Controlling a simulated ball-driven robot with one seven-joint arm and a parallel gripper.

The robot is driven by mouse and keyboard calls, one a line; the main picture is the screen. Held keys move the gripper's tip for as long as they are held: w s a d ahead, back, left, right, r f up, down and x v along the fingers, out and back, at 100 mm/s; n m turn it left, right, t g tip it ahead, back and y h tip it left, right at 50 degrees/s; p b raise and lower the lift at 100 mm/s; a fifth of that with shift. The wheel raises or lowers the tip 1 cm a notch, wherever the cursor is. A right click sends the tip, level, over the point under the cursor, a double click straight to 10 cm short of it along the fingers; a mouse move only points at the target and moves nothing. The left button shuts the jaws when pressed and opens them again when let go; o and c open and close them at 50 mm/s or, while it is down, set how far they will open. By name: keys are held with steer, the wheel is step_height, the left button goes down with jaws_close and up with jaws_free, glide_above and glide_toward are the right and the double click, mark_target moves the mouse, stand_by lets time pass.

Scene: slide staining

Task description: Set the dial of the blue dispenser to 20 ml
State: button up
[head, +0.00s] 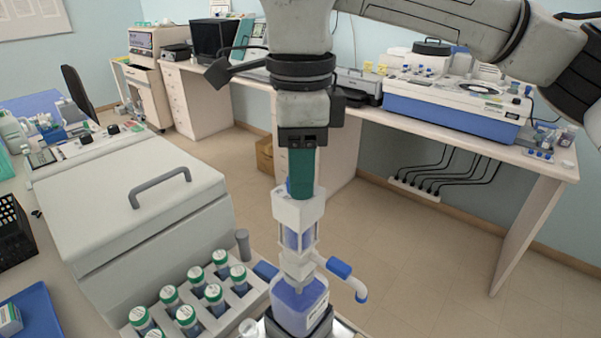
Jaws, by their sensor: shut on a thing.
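The blue dispenser (297,219) stands upright in the head view, with a white body, a clear barrel showing blue, and a blue bottle (302,305) below. Its spout (345,275) with a blue sleeve points right. My gripper (302,203) comes down from above. Its teal fingers overlap the top front of the white housing and are shut on the dispenser's upper part. A small bit of blue shows just left of the fingers. The dial and its scale are hidden behind the fingers, so I cannot read the setting.
A white rack (258,290) with several green-capped bottles stands left of the dispenser. Behind it is a large box-shaped instrument with a grey handle (160,187). A blue tray (35,312) lies at far left. Open floor (410,250) lies to the right.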

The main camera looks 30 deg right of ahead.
steer(key=n, duration=0.4)
steer(key=shift+n, duration=0.3)
steer(key=n, duration=0.4)
steer(key=shift+w+n, duration=0.1)
steer(key=shift+n, duration=0.2)
steer(key=n, duration=0.4)
steer(key=shift+w+n, duration=0.1)
steer(key=shift+n, duration=2.4)
steer(key=o, duration=1.1)
steer(key=shift+c, duration=0.2)
